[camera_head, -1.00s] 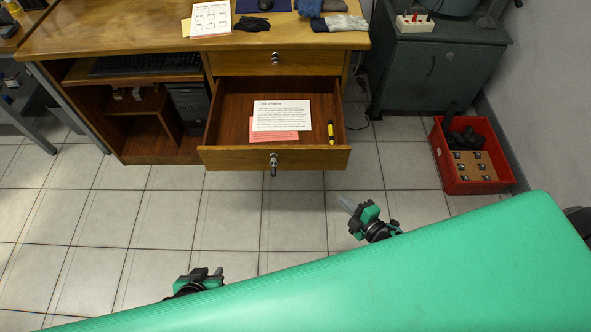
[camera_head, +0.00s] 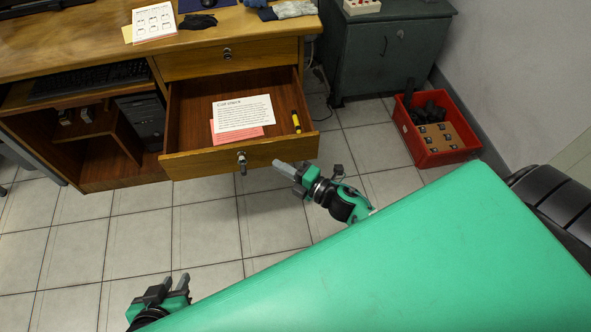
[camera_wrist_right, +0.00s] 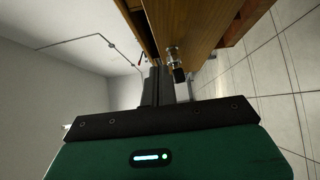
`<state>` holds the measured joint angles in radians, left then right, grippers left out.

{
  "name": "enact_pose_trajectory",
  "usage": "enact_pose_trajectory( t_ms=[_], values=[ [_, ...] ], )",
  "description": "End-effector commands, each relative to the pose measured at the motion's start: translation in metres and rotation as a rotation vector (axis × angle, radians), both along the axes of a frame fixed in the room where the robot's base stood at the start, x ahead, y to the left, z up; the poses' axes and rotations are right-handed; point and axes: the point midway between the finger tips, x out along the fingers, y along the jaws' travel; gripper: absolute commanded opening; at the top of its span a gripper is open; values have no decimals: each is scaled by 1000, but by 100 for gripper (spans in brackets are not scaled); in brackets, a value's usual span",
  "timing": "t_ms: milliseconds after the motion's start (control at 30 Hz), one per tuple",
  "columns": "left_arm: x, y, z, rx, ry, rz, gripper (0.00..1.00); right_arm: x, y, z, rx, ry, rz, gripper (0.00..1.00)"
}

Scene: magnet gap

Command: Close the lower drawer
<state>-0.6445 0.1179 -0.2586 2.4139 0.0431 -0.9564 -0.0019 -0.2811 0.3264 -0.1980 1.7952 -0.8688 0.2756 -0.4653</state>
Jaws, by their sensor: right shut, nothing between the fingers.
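The lower drawer (camera_head: 172,140) of the wooden desk stands pulled out. Its front panel carries a metal lock with a hanging dark part (camera_head: 242,161). Inside lie a white card (camera_head: 243,113), a pink sheet (camera_head: 222,136) and a yellow-black marker (camera_head: 296,122). My right gripper (camera_head: 279,166) is shut and empty, its tips at the right part of the drawer front; contact cannot be told. In the right wrist view its fingers (camera_wrist_right: 157,86) point toward the drawer front (camera_wrist_right: 195,22), beside the lock (camera_wrist_right: 174,62). My left gripper (camera_head: 168,289) is low, away from the drawer, fingers apart.
The upper drawer (camera_head: 185,64) is shut. A grey-green cabinet (camera_head: 385,60) and a red crate (camera_head: 432,152) with dark items stand to the right. Papers and dark cloth lie on the desktop (camera_head: 80,35). The tiled floor (camera_head: 200,225) before the drawer is clear.

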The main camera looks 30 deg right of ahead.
Motion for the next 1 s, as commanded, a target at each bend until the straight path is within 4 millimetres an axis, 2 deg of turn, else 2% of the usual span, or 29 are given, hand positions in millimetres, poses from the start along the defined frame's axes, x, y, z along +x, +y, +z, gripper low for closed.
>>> enact_pose_trajectory(
  t_ms=[133,400,1000],
  values=[
    [0,-1,0,-2,-4,-1,27,23,12,1,-1,-3,0,0],
    [3,-6,1,-20,-34,-5,27,53,3,-1,-1,0,0,0],
    [2,-7,-3,-19,-36,-9,27,62,0,0,-1,0,0,0]
  ],
)
